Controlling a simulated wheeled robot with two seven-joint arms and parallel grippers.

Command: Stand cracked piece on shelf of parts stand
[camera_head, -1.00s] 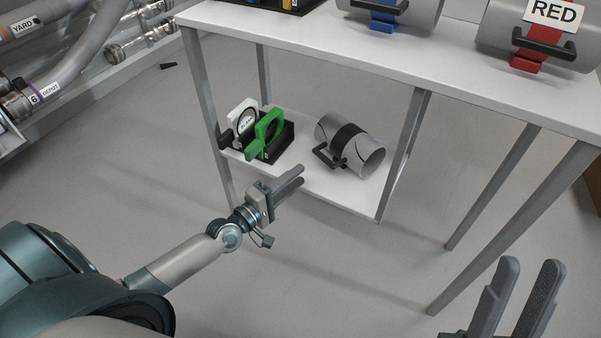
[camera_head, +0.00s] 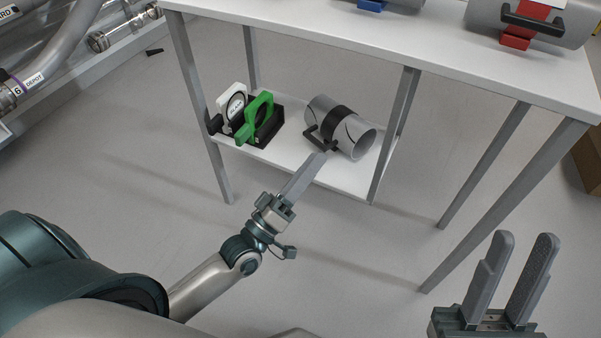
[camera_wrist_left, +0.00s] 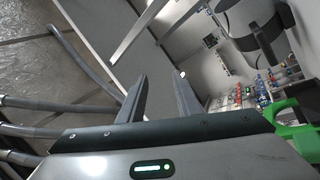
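A grey tube piece (camera_head: 357,134) with a black band, a black handle and thin dark lines like cracks lies on its side on the lower white shelf (camera_head: 345,180) of the stand. My left gripper (camera_head: 318,160) is in front of this shelf, its fingers pointing at the piece's handle. I cannot tell whether they touch it. In the left wrist view its two fingers (camera_wrist_left: 161,78) are apart with nothing seen between them. My right gripper (camera_head: 525,238) is open and empty at the lower right, away from the stand.
A black holder (camera_head: 268,133) with a green-handled part (camera_head: 257,115) and a white round plate (camera_head: 234,100) stands left on the same shelf. Tubes with blue (camera_head: 371,5) and red (camera_head: 515,42) clamps lie on the upper top (camera_head: 440,50). Stand legs (camera_head: 393,135) flank the shelf.

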